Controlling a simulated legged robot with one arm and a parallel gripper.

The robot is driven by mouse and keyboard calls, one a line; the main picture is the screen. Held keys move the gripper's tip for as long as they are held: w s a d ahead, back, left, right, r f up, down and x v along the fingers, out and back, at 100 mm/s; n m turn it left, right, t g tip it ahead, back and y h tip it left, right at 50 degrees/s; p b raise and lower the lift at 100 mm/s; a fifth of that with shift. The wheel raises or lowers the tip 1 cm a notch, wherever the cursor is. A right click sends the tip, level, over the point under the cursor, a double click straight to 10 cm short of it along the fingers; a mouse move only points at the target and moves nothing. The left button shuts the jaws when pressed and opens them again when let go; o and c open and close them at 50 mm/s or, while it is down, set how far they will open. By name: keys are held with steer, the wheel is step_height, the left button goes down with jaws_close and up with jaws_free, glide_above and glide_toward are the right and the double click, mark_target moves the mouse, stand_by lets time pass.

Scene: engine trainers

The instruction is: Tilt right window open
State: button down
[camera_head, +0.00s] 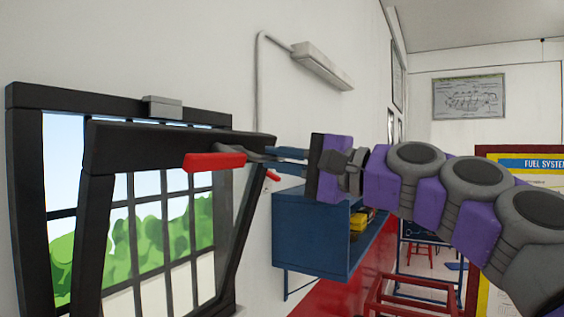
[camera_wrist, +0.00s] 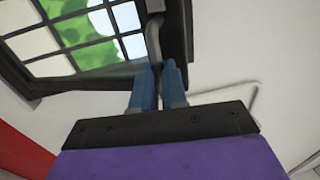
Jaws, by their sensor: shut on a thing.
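The window has a dark fixed frame (camera_head: 60,97) on the left wall in the head view. Its dark sash (camera_head: 135,147) leans out at the top into the room, away from the frame. A metal handle with a red grip (camera_head: 212,161) is at the right end of the sash's top rail. My gripper (camera_head: 276,160) is at this handle, its blue fingers to the right of the red grip. In the wrist view, my gripper (camera_wrist: 157,78) is shut on the grey handle bar (camera_wrist: 153,38). The sash (camera_wrist: 70,82) fills the upper left there. The exact finger contact is partly hidden.
A blue wall shelf (camera_head: 310,232) with yellow items hangs right of the window, below my arm. A pipe and a lamp (camera_head: 322,65) are on the wall above. A red-framed fuel system board (camera_head: 545,165) stands at the right, partly behind my arm.

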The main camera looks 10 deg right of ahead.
steer(key=c, duration=1.2)
jaws_free()
steer(key=shift+w+a, duration=0.1)
steer(key=shift+a, duration=0.05)
steer(key=shift+o, duration=0.2)
steer(key=v, duration=1.7)
steer(key=shift+d+b, duration=0.35)
steer(key=shift+f, duration=0.2)
steer(key=shift+c, duration=0.3)
